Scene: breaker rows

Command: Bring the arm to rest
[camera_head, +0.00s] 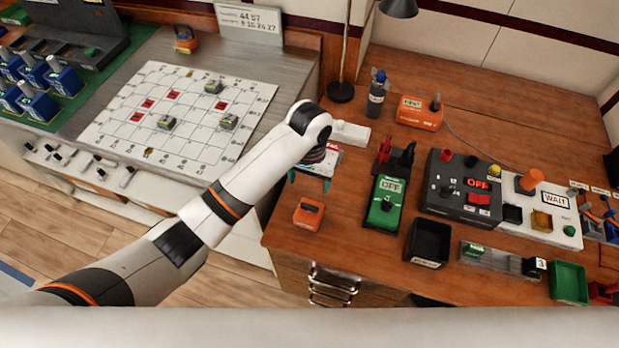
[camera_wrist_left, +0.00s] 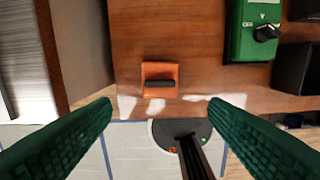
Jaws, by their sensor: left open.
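My left arm comes in from the left side of the head view and reaches over the front left part of the wooden desk. Its gripper (camera_head: 310,182) points down with its green fingers apart. In the left wrist view the two fingers (camera_wrist_left: 160,103) are spread wide with nothing between them. An orange block with a dark handle (camera_head: 308,212) lies on the desk just below the gripper, apart from it. It also shows in the left wrist view (camera_wrist_left: 160,80), beyond the fingertips. My right gripper is in neither view.
A green OFF switch box (camera_head: 384,204) and an open black bin (camera_head: 429,242) stand right of the gripper. A dark control box (camera_head: 450,205) is further right. A white grid board (camera_head: 150,110) with small blocks lies left, behind the arm. Bare desk lies around the orange block.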

